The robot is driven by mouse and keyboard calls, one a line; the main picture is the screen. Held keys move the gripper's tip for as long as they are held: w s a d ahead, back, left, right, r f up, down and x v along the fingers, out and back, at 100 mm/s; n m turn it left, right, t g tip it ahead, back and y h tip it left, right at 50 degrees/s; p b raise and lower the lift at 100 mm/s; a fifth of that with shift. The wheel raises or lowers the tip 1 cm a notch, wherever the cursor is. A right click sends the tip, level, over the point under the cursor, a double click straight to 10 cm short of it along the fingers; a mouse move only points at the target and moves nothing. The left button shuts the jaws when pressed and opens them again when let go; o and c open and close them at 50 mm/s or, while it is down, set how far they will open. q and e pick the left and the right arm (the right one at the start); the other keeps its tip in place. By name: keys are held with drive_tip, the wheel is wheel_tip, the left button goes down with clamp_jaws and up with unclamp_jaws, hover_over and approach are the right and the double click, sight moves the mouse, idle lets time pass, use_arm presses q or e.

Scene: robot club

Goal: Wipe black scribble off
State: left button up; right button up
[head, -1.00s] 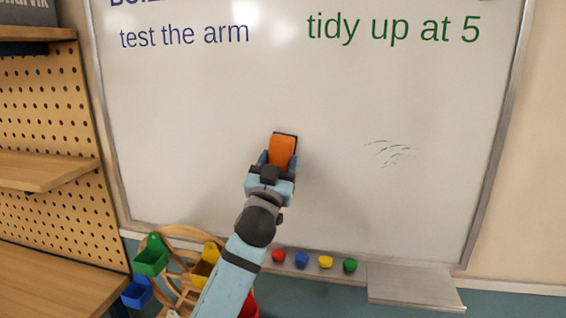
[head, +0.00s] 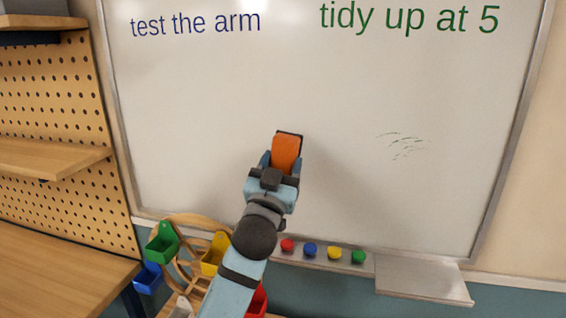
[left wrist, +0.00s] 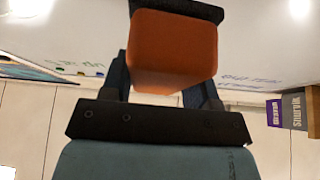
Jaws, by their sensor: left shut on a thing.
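The whiteboard (head: 220,80) fills most of the head view. Faint broken black scribble marks (head: 403,145) show on its right half, below the green writing. My left gripper (head: 284,162) is shut on an orange eraser (head: 286,152) with a dark pad, in front of the board and left of the marks. In the left wrist view the eraser (left wrist: 174,50) sits between the two fingers, its dark pad at or close to the white surface; I cannot tell whether it touches. My right gripper is not in view.
Blue writing (head: 195,24) and green writing (head: 409,18) stand above on the board. Red, blue, yellow and green magnets (head: 310,250) line the bottom ledge, with a tray (head: 424,281) to their right. A wheel with coloured bins (head: 163,243) and a pegboard (head: 60,120) are at left.

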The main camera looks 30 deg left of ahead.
use_arm(q)
drive_tip(key=shift+s+d, duration=0.2)
drive_tip(key=shift+s, duration=0.55)
drive_tip(key=shift+s+d, duration=0.2)
drive_tip(key=shift+s, duration=0.55)
